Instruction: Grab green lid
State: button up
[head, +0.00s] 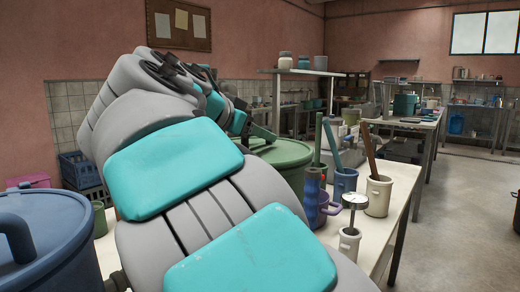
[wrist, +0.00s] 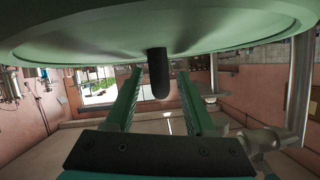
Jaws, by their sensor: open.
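The green lid (head: 285,152) tops a large green pot in the head view, partly hidden behind my arm. In the wrist view the broad green lid (wrist: 80,45) fills the top of the picture. Its dark, round-ended knob (wrist: 158,80) points down in that view. My gripper (wrist: 160,72) is open, with its two long green fingers on either side of the knob in the picture. No contact shows between fingers and knob, and how deep the knob sits between them is hard to tell. In the head view my arm hides much of the gripper.
A blue lidded pot (head: 40,245) stands at the lower left.

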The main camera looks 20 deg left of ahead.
grip_shut()
dwell(0.4)
dwell(1.0)
